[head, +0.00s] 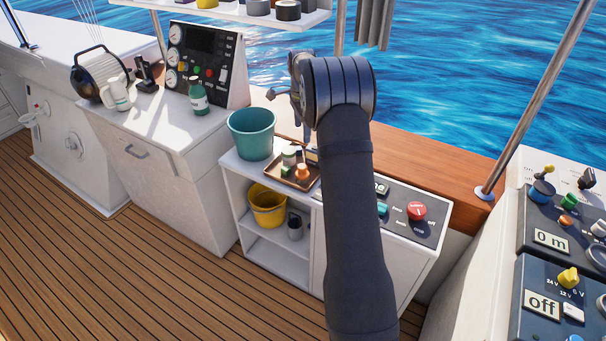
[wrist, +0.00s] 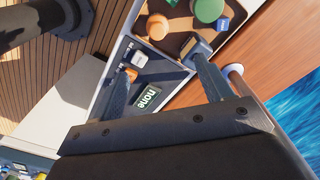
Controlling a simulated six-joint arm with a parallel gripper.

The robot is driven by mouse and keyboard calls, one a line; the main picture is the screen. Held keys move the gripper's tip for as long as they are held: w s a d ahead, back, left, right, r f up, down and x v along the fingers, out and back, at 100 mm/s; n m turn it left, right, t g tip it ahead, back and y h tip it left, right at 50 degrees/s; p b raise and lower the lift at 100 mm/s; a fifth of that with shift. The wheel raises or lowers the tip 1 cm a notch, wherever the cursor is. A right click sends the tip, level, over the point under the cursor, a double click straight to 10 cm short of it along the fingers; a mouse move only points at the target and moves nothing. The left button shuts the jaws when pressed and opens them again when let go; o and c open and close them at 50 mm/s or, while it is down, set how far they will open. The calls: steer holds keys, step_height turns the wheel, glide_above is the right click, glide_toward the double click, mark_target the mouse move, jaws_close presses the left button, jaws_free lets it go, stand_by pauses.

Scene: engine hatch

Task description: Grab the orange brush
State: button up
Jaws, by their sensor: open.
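No clear brush shape can be made out. A small orange item (head: 302,172) stands in a brown tray (head: 281,179) on the white cabinet, beside a white and green container (head: 289,156). In the wrist view, an orange round-topped item (wrist: 157,27) and a green round one (wrist: 208,10) are in the tray. My gripper (wrist: 160,64) is open, its two fingers spread near the tray's edge. A brown and grey piece (wrist: 195,46) shows at the right fingertip; whether they touch is unclear. My arm hides part of the cabinet top in the head view.
A teal bucket (head: 251,134) stands left of the tray. A yellow bucket (head: 267,206) sits on the shelf below. A control panel with a red button (head: 417,211) is right of my arm.

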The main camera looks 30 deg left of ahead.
steer(key=m, duration=0.5)
glide_toward(302, 166)
steer(key=f, duration=0.6)
steer(key=shift+w+a+f, duration=0.15)
steer(key=shift+w+f, duration=0.1)
steer(key=shift+f, duration=0.05)
steer(key=f, duration=0.5)
steer(key=shift+s+d, duration=0.2)
steer(key=shift+s, duration=0.05)
steer(key=c, duration=1.1)
